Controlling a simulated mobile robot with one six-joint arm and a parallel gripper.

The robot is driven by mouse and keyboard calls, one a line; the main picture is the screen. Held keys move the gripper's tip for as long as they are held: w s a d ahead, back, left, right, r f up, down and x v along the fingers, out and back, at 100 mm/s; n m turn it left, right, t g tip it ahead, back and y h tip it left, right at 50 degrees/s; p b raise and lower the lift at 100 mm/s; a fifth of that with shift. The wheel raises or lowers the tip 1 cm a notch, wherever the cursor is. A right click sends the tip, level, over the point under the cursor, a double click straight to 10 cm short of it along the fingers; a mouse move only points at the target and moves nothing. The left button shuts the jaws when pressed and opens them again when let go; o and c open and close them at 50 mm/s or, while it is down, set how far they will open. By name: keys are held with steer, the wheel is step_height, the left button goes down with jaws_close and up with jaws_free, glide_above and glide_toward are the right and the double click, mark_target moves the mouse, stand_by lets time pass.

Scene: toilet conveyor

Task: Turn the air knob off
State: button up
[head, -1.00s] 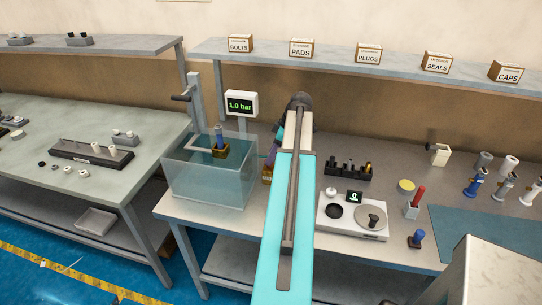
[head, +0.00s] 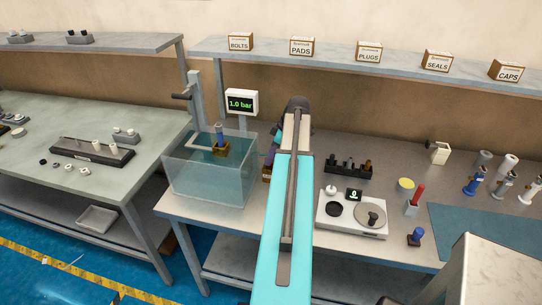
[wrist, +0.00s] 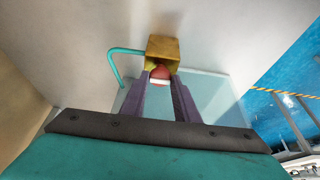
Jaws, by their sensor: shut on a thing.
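The air knob (wrist: 160,76) is red with a white stripe, on the front of a brass block (wrist: 164,47) in the wrist view. My gripper (wrist: 160,80) has its two purple fingers on either side of the knob and is shut on it. In the head view my arm hides the knob and most of the block. The pressure display (head: 241,103) reads 1.0 bar.
A teal hose (wrist: 121,51) runs from the block. A clear water tank (head: 208,180) with a blue-topped part in it stands left of my arm. A scale (head: 338,222) and a dark rack (head: 347,170) stand to the right.

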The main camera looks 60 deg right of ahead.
steer(key=shift+a+m+b, duration=0.1)
steer(key=shift+m+b, duration=0.35)
steer(key=shift+m, duration=0.15)
steer(key=m+b, duration=0.1)
steer(key=m+h, duration=0.1)
steer(key=shift+a+f+m+b, duration=0.1)
steer(key=shift+a+m+b, duration=0.05)
steer(key=shift+m+b, duration=0.2)
steer(key=m+h+b, duration=0.1)
steer(key=m+h, duration=0.1)
steer(key=m, duration=0.2)
steer(key=shift+w+a+m, duration=0.1)
steer(key=shift+a+m, duration=0.05)
steer(key=shift+m, duration=0.2)
steer(key=m+g+h+b, duration=0.1)
steer(key=m, duration=0.3)
steer(key=shift+w+h, duration=0.1)
steer(key=shift+h, duration=0.3)
steer(key=shift+w+r+m+g+h, duration=0.1)
steer(key=shift+m+g+h, duration=0.3)
steer(key=shift+m, duration=0.95)
steer(key=shift+w+r+m+g+h, duration=0.1)
steer(key=shift+m+g, duration=0.5)
steer(key=shift+m, duration=0.75)
steer(key=o, duration=1)
steer(key=shift+s, duration=0.1)
steer(key=shift+a, duration=0.1)
